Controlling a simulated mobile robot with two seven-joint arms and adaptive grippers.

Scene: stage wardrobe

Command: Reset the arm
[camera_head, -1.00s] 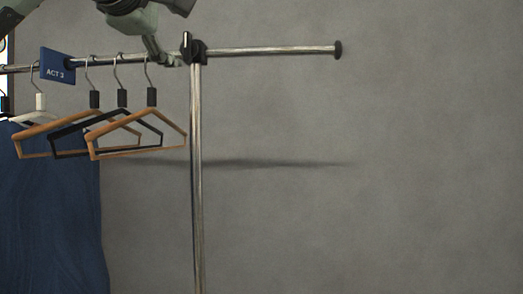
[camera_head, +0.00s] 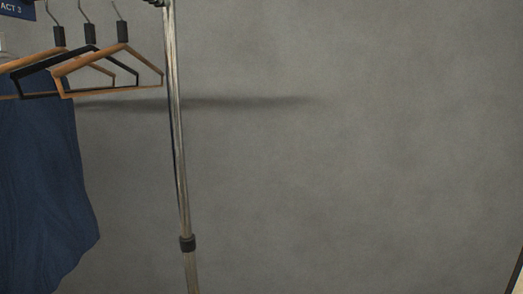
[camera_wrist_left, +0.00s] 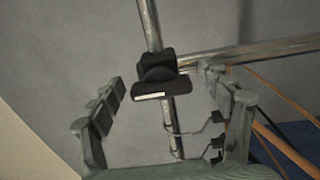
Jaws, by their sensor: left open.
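My left gripper (camera_wrist_left: 165,88) shows in the left wrist view. Its grey-green jointed fingers are spread apart, with no object clasped between them. Beyond the fingers is the rack's black joint clamp (camera_wrist_left: 158,75), where the metal pole and rail meet. I cannot tell whether the fingers touch it. Hanger hooks and clips show beside and behind the right finger. Neither gripper shows in the head view, and my right gripper is in no view.
In the head view, the rack's metal post (camera_head: 178,130) stands left of centre. Wooden hangers (camera_head: 110,55) and a black hanger (camera_head: 50,66) hang left of it, near a blue garment (camera_head: 40,180). A blue "ACT 3" tag (camera_head: 16,9) is at top left. Right of the post is bare grey wall.

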